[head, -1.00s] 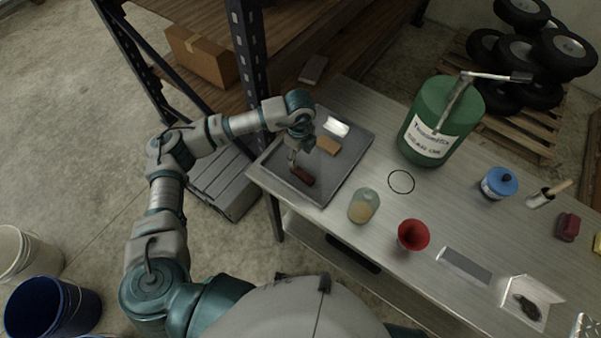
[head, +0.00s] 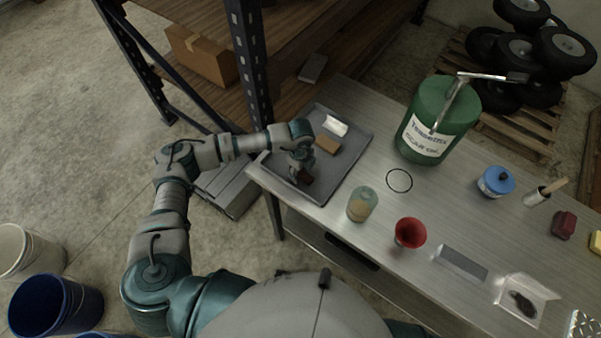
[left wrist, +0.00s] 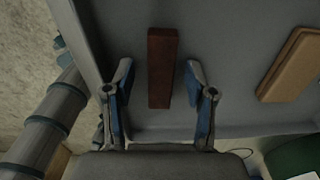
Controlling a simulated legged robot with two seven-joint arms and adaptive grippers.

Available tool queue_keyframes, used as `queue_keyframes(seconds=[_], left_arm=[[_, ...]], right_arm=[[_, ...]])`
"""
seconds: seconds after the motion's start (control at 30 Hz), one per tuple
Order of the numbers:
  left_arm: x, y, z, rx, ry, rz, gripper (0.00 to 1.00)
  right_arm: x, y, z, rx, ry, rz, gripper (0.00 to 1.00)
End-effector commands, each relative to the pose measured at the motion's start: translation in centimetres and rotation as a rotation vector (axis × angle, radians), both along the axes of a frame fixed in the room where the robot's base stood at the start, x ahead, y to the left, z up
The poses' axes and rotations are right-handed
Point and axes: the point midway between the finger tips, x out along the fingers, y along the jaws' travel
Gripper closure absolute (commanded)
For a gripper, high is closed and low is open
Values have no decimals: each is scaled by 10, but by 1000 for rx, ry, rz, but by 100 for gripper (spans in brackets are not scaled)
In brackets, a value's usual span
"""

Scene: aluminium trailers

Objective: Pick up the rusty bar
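The rusty bar (left wrist: 162,68) is a dark reddish-brown block lying in the grey tray (head: 345,180) on the bench. In the left wrist view it lies lengthwise between the two blue-padded fingers of my left gripper (left wrist: 160,98), with a gap on each side. The gripper is open and its fingers reach along the bar's near part. In the head view my left gripper (head: 301,175) is over the bar (head: 305,179) and hides part of it. My right gripper is out of view.
The tray also holds a tan block (head: 327,144) and a shiny white-silver piece (head: 335,126). A glass jar (head: 362,204), a red funnel (head: 410,232) and a green oil can (head: 437,120) stand on the bench right of the tray. A shelf post (head: 250,60) rises behind my left arm.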

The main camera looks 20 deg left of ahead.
Motion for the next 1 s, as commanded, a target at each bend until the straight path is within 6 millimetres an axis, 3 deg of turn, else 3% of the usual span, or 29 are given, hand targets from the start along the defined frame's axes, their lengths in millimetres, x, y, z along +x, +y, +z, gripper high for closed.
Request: queue_keyframes(seconds=[0.03,0.2,0.67,1.0], left_arm=[[0,-1,0,0,0,0,59],[0,-1,1,0,0,0,100],[0,0,3,-2,-1,0,100],[-3,1,37,-2,-2,-2,100]], right_arm=[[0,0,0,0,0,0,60],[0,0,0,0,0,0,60],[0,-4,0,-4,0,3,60],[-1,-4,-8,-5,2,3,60]])
